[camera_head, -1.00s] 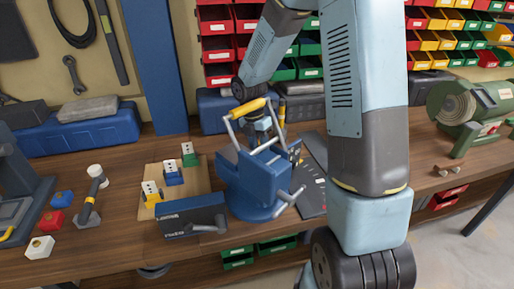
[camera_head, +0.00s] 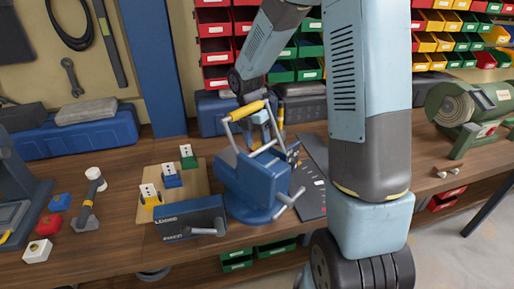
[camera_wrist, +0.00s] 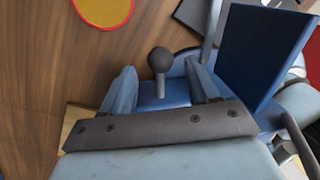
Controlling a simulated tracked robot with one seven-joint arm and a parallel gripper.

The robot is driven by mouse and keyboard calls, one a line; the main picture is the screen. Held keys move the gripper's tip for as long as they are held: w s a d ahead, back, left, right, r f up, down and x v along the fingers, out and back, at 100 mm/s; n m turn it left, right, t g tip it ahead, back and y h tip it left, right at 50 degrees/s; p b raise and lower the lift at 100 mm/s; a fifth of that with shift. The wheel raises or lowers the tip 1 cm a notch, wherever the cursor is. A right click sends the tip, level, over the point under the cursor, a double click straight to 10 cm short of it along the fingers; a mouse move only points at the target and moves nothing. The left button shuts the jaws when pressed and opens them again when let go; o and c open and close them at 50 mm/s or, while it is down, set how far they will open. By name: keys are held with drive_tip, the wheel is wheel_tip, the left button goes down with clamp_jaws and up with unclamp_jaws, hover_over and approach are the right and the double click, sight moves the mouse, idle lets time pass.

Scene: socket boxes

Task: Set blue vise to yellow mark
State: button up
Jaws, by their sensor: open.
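The blue vise (camera_head: 246,192) stands on the bench on a round base. It has a grey crank at its front right and a yellow-handled grey bar (camera_head: 247,110) on top. My gripper (camera_head: 268,137) is behind that bar, partly hidden by it and the vise. In the wrist view my gripper (camera_wrist: 160,74) is open, its two fingers apart on either side of a dark ball knob (camera_wrist: 160,58) on a short stem. Whether they touch it I cannot tell. A blue plate (camera_wrist: 262,50) rises just right of the fingers. A yellow disc with a red rim (camera_wrist: 103,8) lies on the wood at the top.
A lettered blue box (camera_head: 188,219) with a grey lever stands at the vise's front left. Behind it a wooden board (camera_head: 142,213) holds yellow, blue and green socket blocks. A dark plate (camera_head: 314,180) lies to the right.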

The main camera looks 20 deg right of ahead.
wheel_tip(320, 180, up, 11)
drive_tip(key=w+a, duration=0.1)
drive_tip(key=shift+w+a, duration=0.2)
drive_tip(key=shift+w, duration=0.15)
drive_tip(key=shift+f, duration=0.1)
